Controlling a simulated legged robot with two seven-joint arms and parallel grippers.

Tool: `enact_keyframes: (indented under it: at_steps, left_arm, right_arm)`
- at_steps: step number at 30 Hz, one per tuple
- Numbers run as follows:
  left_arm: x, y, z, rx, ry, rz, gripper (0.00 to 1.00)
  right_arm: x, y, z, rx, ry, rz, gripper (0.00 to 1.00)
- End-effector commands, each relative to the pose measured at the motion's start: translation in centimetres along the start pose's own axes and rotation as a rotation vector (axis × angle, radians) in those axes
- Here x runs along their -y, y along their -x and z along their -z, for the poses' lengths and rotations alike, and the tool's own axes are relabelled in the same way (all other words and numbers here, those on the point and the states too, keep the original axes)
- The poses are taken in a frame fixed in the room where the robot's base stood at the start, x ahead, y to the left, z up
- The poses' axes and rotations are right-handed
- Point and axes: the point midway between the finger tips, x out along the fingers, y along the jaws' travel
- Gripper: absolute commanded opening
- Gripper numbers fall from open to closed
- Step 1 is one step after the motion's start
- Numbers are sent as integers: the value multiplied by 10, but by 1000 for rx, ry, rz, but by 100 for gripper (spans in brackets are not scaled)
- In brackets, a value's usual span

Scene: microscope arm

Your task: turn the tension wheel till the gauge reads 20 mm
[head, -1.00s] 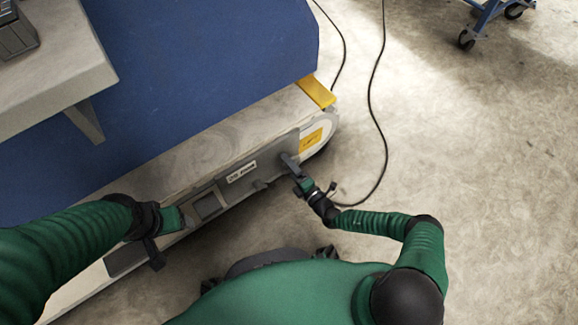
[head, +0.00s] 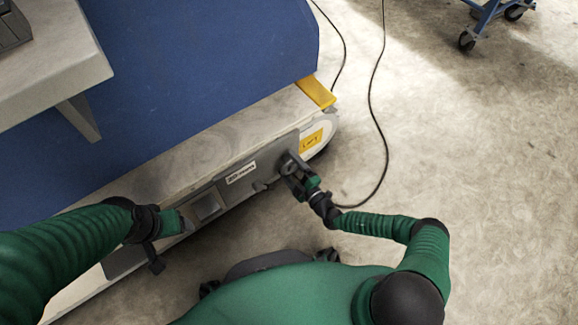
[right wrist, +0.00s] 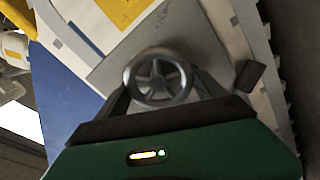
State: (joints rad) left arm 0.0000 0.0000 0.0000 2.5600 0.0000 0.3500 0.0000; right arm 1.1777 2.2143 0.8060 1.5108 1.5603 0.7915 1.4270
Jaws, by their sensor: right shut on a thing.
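The tension wheel (right wrist: 158,77) is a small grey spoked handwheel, seen face-on in the right wrist view. In the head view the wheel (head: 287,164) is at the right end of the grey side panel, partly covered by my gripper. My right gripper (head: 293,175) is shut on the wheel, with a finger on each side of its rim. My left gripper (head: 186,222) is beside a recessed frame (head: 207,205) in the panel; its fingers are too hidden to judge, as is any contact. No gauge reading can be made out.
A white label (head: 240,173) and a yellow label (head: 312,140) are on the machine's side. A yellow block (head: 316,91) sits on its top edge. A black cable (head: 371,90) runs over the floor at right. The floor beyond is open, with a blue cart (head: 487,20) far off.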

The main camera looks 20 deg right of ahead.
Motion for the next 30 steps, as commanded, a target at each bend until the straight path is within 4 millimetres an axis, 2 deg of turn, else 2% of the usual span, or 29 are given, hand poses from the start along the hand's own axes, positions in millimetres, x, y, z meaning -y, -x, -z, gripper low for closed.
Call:
enact_keyframes:
  at_steps: [1,11,12,16,25,28,30]
  left_arm:
    - [0,-1,0,0,0,0,73]
    - [0,-1,0,0,0,0,73]
    - [0,-1,0,0,0,0,73]
    - [0,-1,0,0,0,0,73]
    - [0,2,1,0,0,0,73]
    - [0,11,3,0,0,0,73]
    - [0,20,5,0,0,0,73]
  right_arm:
    - [1,1,-6,12,-1,4,39]
    - [1,1,-6,12,-3,4,39]
    - [1,1,-6,12,-3,4,81]
    - [1,1,-4,8,-3,3,98]
    - [-1,4,-2,4,-3,1,100]
    - [-4,17,-1,5,-3,2,100]
    - [-6,33,0,6,-5,2,100]
